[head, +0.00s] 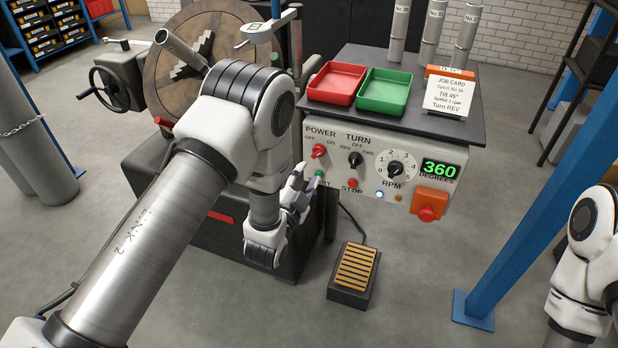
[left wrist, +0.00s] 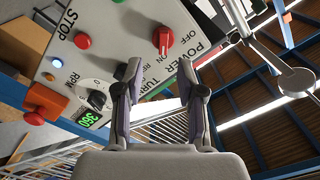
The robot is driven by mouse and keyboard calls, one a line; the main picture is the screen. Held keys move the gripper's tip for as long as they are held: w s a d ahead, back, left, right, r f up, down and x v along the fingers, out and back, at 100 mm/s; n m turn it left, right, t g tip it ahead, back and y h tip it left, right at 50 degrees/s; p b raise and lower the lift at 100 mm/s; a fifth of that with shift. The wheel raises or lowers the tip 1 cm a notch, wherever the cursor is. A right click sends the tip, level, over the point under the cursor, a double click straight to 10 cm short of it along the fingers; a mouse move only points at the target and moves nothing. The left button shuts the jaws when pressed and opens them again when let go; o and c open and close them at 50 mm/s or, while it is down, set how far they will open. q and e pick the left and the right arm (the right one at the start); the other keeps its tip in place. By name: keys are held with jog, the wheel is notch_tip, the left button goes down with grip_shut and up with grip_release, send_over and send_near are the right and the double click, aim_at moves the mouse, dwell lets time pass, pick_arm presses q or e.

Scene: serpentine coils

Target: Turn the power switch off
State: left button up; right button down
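The power switch (head: 318,151) is a red knob at the upper left of the white control panel (head: 340,130), below the word POWER, with OFF to its left and ON to its right. My left gripper (head: 304,184) is low in front of the panel, below the switch. In the left wrist view my left gripper (left wrist: 160,72) is open and empty. My right gripper is out of view.
The black TURN knob (head: 355,159), green start button (head: 319,174), red STOP button (head: 353,184), and RPM dial (head: 396,166) are close by. An orange emergency-stop box (head: 429,203) is at lower right. A foot pedal (head: 355,272) stands on the floor; a blue post (head: 535,180) is right.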

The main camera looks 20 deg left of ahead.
aim_at(317, 156)
pick_arm(q)
jog(key=w, duration=0.7)
jog(key=shift+r+p, duration=0.1)
jog(key=shift+p, duration=0.2)
grip_shut()
